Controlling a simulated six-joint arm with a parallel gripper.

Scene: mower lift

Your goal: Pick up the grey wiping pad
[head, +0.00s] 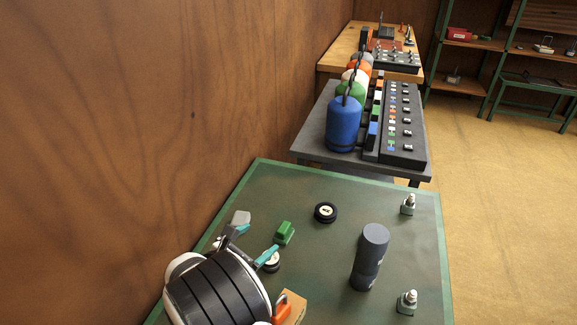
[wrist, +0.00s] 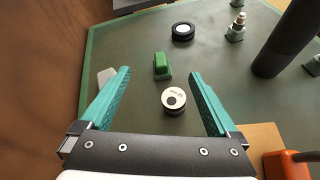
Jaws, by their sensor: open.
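A small light grey block (head: 241,216), which looks like the wiping pad, lies on the green table near its left edge. In the wrist view the pad (wrist: 105,77) is just outside my left finger, which partly hides it. My gripper (head: 260,239) is open above the table, its teal fingers apart with nothing held. In the wrist view the gripper (wrist: 160,73) spans a green block (wrist: 162,66) and a small round white-topped piece (wrist: 174,101) below it. The pad is beside the fingers, not between them.
A black puck (head: 325,212), a tall dark cylinder (head: 370,258) and two metal fittings (head: 408,203) stand to the right. An orange item (head: 290,305) is close by my wrist. The wooden wall (head: 130,130) borders the table's left side. A bench with gas bottles (head: 344,122) stands beyond.

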